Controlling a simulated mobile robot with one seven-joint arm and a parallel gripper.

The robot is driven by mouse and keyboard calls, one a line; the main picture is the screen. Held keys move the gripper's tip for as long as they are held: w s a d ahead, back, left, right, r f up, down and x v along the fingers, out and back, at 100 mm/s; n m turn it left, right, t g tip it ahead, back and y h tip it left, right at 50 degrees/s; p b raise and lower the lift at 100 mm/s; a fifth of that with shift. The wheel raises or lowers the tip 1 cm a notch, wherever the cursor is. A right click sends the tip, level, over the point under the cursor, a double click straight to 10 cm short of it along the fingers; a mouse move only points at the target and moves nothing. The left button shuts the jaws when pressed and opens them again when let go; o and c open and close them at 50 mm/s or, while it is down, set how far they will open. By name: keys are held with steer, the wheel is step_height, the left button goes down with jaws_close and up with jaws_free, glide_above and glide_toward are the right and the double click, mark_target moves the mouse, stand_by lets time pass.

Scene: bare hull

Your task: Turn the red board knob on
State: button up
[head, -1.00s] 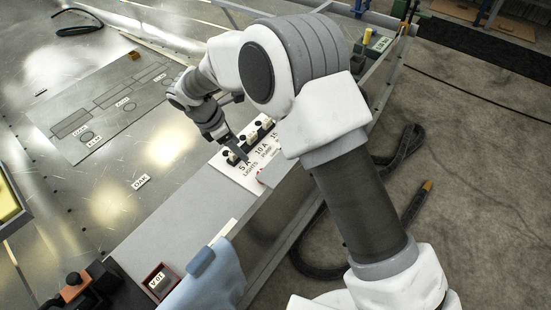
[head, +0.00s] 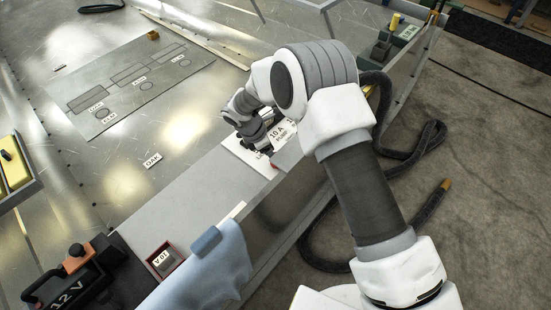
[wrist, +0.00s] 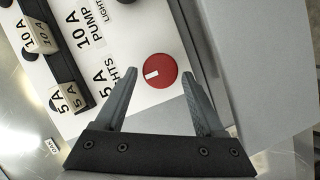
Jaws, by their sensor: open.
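The red board knob (wrist: 160,71) shows in the wrist view as a round red disc with a white mark on its left side. It sits on the white labelled board (wrist: 130,50). My gripper (wrist: 157,95) is open, with one finger on each side of the knob in the picture. I cannot tell how far the fingertips are above the board. In the head view my wrist covers most of the board (head: 245,148); a small bit of red (head: 275,165) shows at its near edge.
Fuses (wrist: 42,38) with 5 A and 10 A labels stand in black holders left of the knob. A blue cloth (head: 205,270) hangs over the front edge. A 10 A fuse box (head: 165,260) and a 12 V battery (head: 75,275) lie nearer. The metal deck beyond is mostly clear.

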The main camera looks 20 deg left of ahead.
steer(key=shift+x, duration=1.05)
steer(key=c, duration=1.1)
